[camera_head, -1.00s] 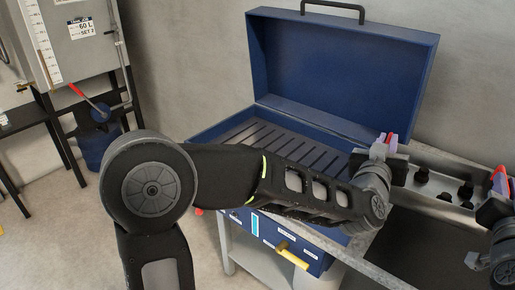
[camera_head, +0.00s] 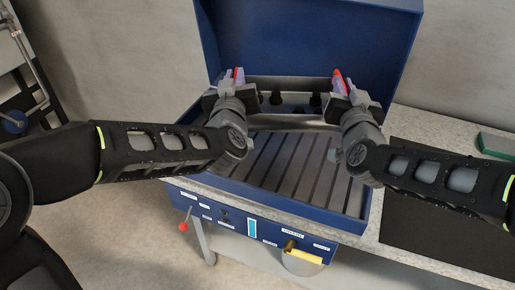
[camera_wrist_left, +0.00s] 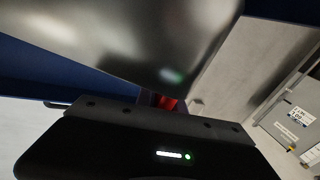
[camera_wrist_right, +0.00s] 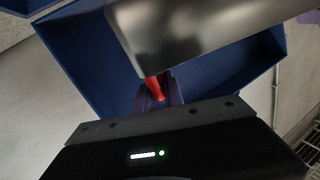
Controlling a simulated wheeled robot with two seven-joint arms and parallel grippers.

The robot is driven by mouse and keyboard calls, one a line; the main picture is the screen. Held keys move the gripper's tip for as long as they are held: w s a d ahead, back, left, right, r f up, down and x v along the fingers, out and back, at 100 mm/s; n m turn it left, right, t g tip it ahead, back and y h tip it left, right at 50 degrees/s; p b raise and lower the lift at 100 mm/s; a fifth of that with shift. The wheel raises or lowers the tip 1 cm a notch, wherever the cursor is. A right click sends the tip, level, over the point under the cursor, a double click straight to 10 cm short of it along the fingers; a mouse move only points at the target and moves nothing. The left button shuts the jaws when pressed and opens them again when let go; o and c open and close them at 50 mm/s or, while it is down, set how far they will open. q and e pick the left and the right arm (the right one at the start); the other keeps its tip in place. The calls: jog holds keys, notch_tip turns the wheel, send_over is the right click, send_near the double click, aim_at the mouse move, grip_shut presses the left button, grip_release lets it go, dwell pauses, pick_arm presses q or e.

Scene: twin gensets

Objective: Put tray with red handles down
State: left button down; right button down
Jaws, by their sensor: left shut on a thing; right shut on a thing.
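The grey metal tray (camera_head: 290,121) with red handles is held between my two grippers, over the slatted bed of an open blue case (camera_head: 355,226). Several dark knobbed items (camera_head: 298,101) stand in it. My left gripper (camera_head: 236,78) is shut on the left red handle, which also shows in the left wrist view (camera_wrist_left: 168,102). My right gripper (camera_head: 341,80) is shut on the right red handle, also in the right wrist view (camera_wrist_right: 154,88). The tray looks roughly level. I cannot tell whether its underside touches the slats (camera_head: 275,172).
The case's raised blue lid (camera_head: 310,40) stands behind the tray. A yellow handle (camera_head: 305,256) and a red knob (camera_head: 183,226) stick out at the front. A dark mat (camera_head: 440,225) lies on the counter to the right, with a green item (camera_head: 497,145) beyond.

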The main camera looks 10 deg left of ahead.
pick_arm(q)
jog(key=shift+d+r, duration=0.2)
jog(key=shift+d, duration=0.05)
pick_arm(e)
jog(key=shift+s+a+r, duration=0.1)
jog(key=shift+r, duration=0.05)
pick_arm(q)
jog(key=shift+f, duration=0.2)
pick_arm(e)
jog(key=shift+f, duration=0.2)
